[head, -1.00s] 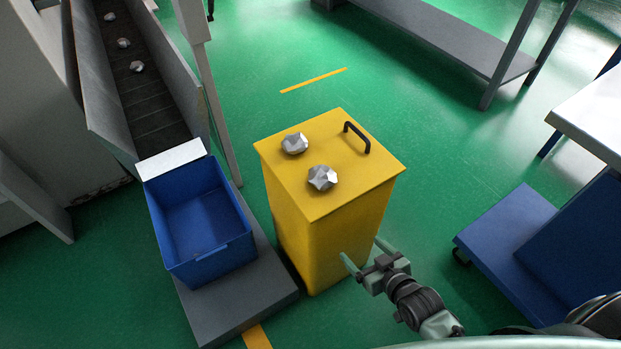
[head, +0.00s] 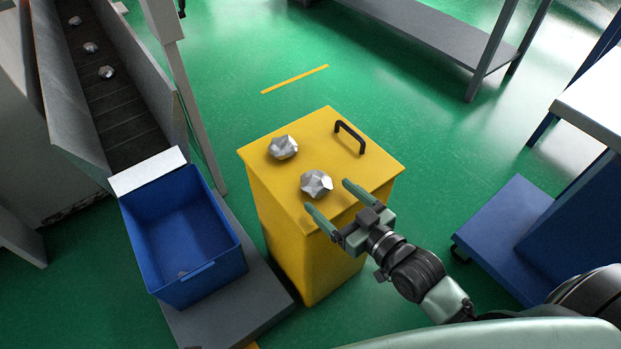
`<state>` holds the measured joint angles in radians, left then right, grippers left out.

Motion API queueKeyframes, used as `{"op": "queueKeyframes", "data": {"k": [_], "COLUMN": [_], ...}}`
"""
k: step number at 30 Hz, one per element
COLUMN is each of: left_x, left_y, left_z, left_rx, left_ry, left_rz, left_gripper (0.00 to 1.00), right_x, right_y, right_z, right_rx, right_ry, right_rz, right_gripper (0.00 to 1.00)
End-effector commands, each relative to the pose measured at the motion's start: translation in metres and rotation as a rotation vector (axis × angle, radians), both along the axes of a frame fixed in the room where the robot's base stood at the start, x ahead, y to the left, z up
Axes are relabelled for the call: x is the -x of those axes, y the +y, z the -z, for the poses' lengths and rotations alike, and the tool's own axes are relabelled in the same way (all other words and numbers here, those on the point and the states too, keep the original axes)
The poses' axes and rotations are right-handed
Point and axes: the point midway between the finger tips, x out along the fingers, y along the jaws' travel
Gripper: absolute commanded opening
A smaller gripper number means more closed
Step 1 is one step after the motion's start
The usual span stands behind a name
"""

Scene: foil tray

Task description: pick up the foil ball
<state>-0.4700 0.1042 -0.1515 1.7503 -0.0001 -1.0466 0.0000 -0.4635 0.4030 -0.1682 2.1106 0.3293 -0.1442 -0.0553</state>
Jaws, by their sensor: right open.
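Two crumpled silver foil balls lie on top of the yellow bin. The nearer foil ball (head: 316,184) is close to the bin's front edge, and the farther foil ball (head: 283,147) is behind it to the left. My right gripper (head: 329,196) is open, its two pale green fingers pointing up-left at the nearer ball. The fingertips appear just short of that ball, one on each side of its near right part. Nothing is held in it. I cannot tell the exact height of the fingers above the lid. My left gripper is not in view.
The yellow bin (head: 268,205) has a black handle (head: 349,137) on its lid. A blue crate (head: 222,262) stands left, below a conveyor (head: 116,112) carrying several foil balls. A blue cart (head: 505,222) is at right. Green floor is open behind the bin.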

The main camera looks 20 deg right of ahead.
Motion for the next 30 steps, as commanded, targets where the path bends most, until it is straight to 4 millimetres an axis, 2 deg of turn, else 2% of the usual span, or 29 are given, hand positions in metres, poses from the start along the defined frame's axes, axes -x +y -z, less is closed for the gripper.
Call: {"op": "queueKeyframes", "data": {"k": [5, 15, 23, 24, 25, 30], "left_x": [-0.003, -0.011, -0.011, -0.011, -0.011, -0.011], "left_y": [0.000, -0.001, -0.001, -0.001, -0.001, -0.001], "left_z": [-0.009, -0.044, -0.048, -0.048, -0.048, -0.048], "left_rx": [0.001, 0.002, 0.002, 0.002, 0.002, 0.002], "left_ry": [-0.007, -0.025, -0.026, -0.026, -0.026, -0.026], "left_rz": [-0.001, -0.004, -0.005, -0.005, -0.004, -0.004], "left_gripper": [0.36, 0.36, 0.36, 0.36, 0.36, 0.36], "right_x": [-0.020, -0.061, -0.064, -0.064, -0.064, -0.064], "right_y": [0.007, 0.020, 0.022, 0.022, 0.022, 0.022], "right_z": [0.005, 0.017, 0.017, 0.017, 0.017, 0.017], "right_rx": [-0.001, 0.000, 0.001, 0.001, 0.001, 0.001], "right_ry": [-0.003, -0.001, 0.001, 0.001, 0.001, 0.001], "right_rz": [0.000, 0.001, 0.000, 0.000, 0.000, 0.000], "right_gripper": [0.84, 0.84, 0.84, 0.81, 0.73, 0.26]}}
